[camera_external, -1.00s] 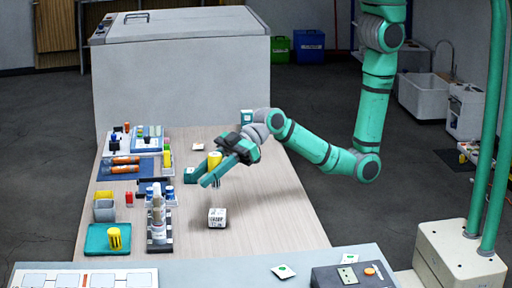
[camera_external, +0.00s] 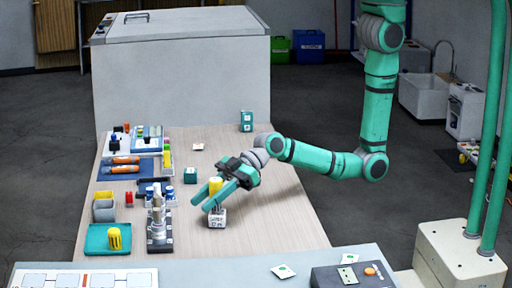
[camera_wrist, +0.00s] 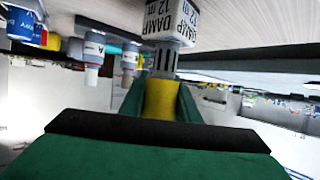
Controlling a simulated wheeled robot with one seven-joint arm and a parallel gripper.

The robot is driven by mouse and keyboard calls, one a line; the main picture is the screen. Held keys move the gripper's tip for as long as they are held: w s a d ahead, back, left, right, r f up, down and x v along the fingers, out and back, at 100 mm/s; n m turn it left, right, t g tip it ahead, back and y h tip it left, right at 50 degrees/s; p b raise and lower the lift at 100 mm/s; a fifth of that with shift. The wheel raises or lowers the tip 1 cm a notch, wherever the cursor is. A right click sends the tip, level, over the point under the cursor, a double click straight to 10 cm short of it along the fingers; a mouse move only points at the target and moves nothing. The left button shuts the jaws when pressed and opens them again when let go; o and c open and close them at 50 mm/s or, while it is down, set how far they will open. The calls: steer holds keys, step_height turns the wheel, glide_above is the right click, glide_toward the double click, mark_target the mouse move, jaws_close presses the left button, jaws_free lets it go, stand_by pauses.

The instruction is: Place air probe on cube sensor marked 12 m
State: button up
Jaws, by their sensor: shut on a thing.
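My gripper (camera_external: 212,192) is shut on the yellow body of the air probe (camera_external: 215,185), which is roughly upright. The white cube sensor (camera_external: 217,218) stands on the table directly below it. In the wrist view the yellow probe body (camera_wrist: 158,98) sits between the green fingers, and its grey slotted tip points at the cube sensor (camera_wrist: 172,20), whose print reads "DAMP 12 m". The tip meets or nearly meets the cube's face; I cannot tell whether it touches.
A teal tray (camera_external: 97,246) holds a yellow cylinder. Teal cubes stand farther back (camera_external: 190,176) and at the table's back right (camera_external: 247,121). The table right of the cube is clear.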

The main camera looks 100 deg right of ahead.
steer(key=o, duration=1.1)
steer(key=shift+s+d+r, duration=0.1)
steer(key=shift+s+r, duration=0.05)
steer(key=v, duration=1.1)
steer(key=shift+s+d, duration=0.2)
steer(key=shift+s, duration=0.05)
